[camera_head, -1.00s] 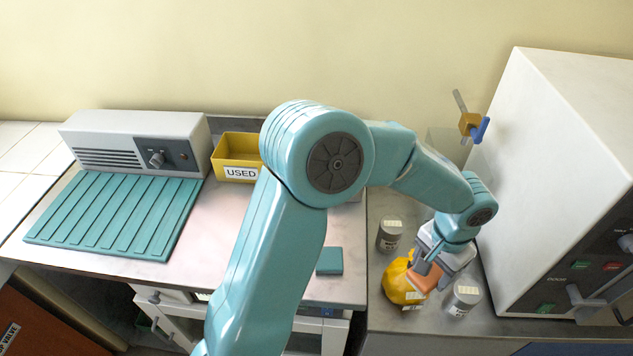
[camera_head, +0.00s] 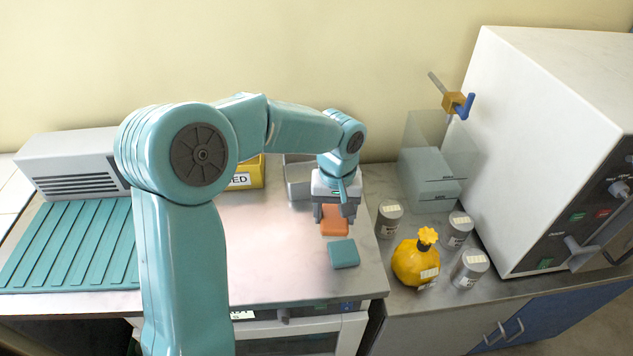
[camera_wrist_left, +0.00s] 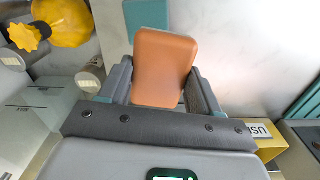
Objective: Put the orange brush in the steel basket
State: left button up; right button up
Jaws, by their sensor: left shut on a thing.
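The orange brush (camera_head: 334,222), a rounded block, is between the fingers of my left gripper (camera_head: 335,211). The left gripper is shut on it and points down over the right part of the left worktop. In the left wrist view the brush (camera_wrist_left: 165,68) sits between the two grey fingers (camera_wrist_left: 160,88). The steel basket (camera_head: 298,178) stands just behind and left of the gripper, partly hidden by my arm and hand. My right gripper is not in view.
A teal block (camera_head: 344,254) lies just in front of the brush. A yellow USED bin (camera_head: 250,174) is left of the basket. A yellow flask (camera_head: 416,262) and several grey jars (camera_head: 390,219) stand on the right bench. The worktop's middle (camera_head: 270,250) is clear.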

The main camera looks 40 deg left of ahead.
pick_arm(q)
jog(key=w+a+n+p, duration=0.1)
jog(key=w+a+p, duration=0.2)
jog(key=w+a, duration=0.2)
jog(key=w+a+n+p, duration=0.1)
jog(key=w+a+p, duration=0.3)
jog(key=a, duration=0.8)
jog(key=shift+w+a+f+n, duration=0.15)
jog(key=shift+w+f+n, duration=0.15)
jog(key=shift+w+f, duration=0.1)
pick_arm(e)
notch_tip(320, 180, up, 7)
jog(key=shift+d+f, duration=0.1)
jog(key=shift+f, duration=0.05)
pick_arm(q)
jog(key=shift+f, duration=0.55)
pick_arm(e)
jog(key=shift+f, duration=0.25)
pick_arm(q)
jog(key=o, duration=1)
jog(key=shift+r, duration=0.15)
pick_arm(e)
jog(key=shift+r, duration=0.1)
